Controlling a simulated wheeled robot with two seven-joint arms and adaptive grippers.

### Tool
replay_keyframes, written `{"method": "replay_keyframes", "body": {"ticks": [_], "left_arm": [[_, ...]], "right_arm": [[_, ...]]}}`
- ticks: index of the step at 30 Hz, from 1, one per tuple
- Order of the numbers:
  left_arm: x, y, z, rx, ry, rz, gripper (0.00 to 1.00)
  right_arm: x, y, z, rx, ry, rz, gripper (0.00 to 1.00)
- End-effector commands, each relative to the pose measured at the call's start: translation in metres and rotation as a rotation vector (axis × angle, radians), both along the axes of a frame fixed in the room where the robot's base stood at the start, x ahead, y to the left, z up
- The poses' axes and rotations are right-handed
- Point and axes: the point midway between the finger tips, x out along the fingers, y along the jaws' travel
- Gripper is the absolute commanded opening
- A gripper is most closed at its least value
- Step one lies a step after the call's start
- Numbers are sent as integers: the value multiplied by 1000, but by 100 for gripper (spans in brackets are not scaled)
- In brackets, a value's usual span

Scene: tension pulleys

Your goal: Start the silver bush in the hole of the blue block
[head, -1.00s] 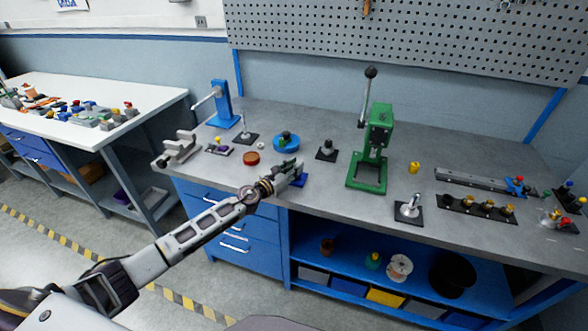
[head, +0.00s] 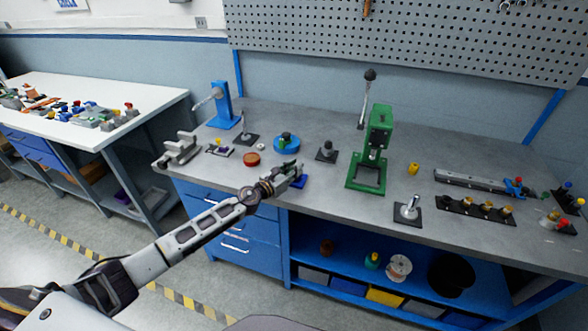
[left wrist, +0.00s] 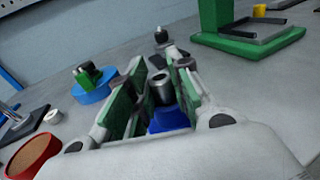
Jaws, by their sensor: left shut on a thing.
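My left gripper (head: 292,168) is over the near edge of the grey bench, above the blue block (head: 301,182). In the left wrist view its two green-padded fingers (left wrist: 158,92) are shut on the silver bush (left wrist: 162,90), a short cylinder with a dark bore at the top. The blue block shows below the bush in the same view (left wrist: 168,121). The bush stands roughly upright over the block. Its lower end and the hole are hidden, so I cannot tell whether it has entered. My right gripper is not in view.
A green press (head: 377,150) stands right of the block. A chrome-posted part (head: 407,210) is at the front right. Bench between block and press is clear.

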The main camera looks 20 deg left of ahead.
Motion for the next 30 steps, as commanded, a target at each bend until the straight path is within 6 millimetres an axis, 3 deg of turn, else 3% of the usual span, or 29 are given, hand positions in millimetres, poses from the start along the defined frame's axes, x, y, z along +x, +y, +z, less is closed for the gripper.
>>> {"method": "replay_keyframes", "body": {"ticks": [30], "left_arm": [[0,0,6,-3,-10,1,0]], "right_arm": [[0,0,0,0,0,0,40]]}}
